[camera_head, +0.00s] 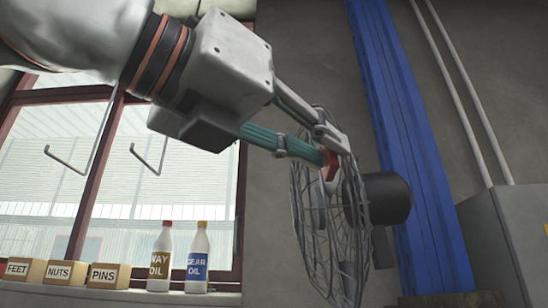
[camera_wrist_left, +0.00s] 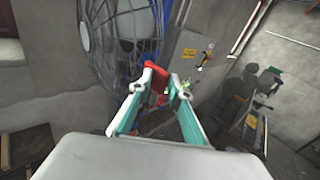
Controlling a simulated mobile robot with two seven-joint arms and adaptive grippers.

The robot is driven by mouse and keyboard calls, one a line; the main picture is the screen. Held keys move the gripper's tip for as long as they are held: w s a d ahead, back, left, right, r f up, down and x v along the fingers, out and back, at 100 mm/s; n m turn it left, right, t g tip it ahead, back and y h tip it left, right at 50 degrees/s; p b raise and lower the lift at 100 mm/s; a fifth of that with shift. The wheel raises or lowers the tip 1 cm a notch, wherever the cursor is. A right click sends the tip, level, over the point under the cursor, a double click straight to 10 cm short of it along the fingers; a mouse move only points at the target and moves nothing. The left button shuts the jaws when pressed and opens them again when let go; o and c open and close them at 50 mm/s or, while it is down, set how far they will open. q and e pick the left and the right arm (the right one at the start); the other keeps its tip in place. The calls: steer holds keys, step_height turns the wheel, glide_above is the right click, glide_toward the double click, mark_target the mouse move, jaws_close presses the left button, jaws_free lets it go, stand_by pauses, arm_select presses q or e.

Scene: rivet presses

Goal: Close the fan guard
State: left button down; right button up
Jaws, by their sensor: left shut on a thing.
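The fan guard (camera_head: 301,215) is a round dark wire cage, seen nearly edge-on in the head view. The fan's dark motor housing (camera_head: 389,198) sticks out behind it to the right. A red tab (camera_head: 327,163) is at the guard's near side. My left gripper (camera_head: 331,152) is shut on this red tab. In the left wrist view the guard (camera_wrist_left: 95,40) stands just left of the fingers, and the red tab (camera_wrist_left: 156,76) shows between them. Whether the guard is fully against the fan cannot be told. My right gripper is not in view.
A blue column (camera_head: 393,130) rises behind the fan, with a grey cabinet (camera_head: 505,240) to its right. Labelled boxes (camera_head: 65,272) and two bottles (camera_head: 197,262) stand on the window sill at left.

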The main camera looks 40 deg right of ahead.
arm_select(q)
steer(key=shift+s+d, duration=0.55)
steer(key=shift+s, duration=0.25)
steer(key=shift+f, duration=0.1)
steer(key=c, duration=2.2)
jaws_free()
steer(key=shift+s, duration=0.1)
steer(key=shift+o, duration=0.2)
steer(key=shift+s+d, duration=0.1)
steer(key=shift+d, duration=0.05)
steer(key=shift+f, duration=0.1)
steer(key=w+a+r, duration=0.1)
steer(key=a, duration=1.1)
steer(key=shift+a, duration=0.2)
